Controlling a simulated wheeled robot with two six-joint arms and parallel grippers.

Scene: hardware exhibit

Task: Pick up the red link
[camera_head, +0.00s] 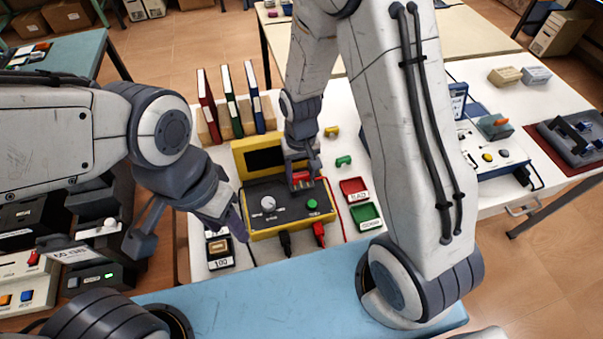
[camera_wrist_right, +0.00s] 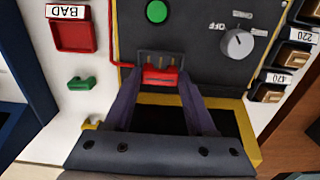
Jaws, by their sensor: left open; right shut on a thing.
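The red link (camera_head: 300,177) is at the back part of the yellow and black test box (camera_head: 262,222). My right gripper (camera_head: 302,181) reaches down over the box and is shut on this link. In the right wrist view, the red link (camera_wrist_right: 161,75) lies between the fingertips of the gripper (camera_wrist_right: 160,84), right beside a dark slotted holder (camera_wrist_right: 158,58) on the panel. I cannot tell whether the link still touches the box. My left gripper (camera_head: 238,222) is open and empty near the box's left front corner.
A green link (camera_head: 343,160) and a yellow link (camera_head: 331,131) lie right of the box. The red BAD tray (camera_head: 354,186) and a green tray (camera_head: 366,214) stand nearer. Binders (camera_head: 228,98) stand behind. A block marked 100 (camera_head: 219,250) is at front left.

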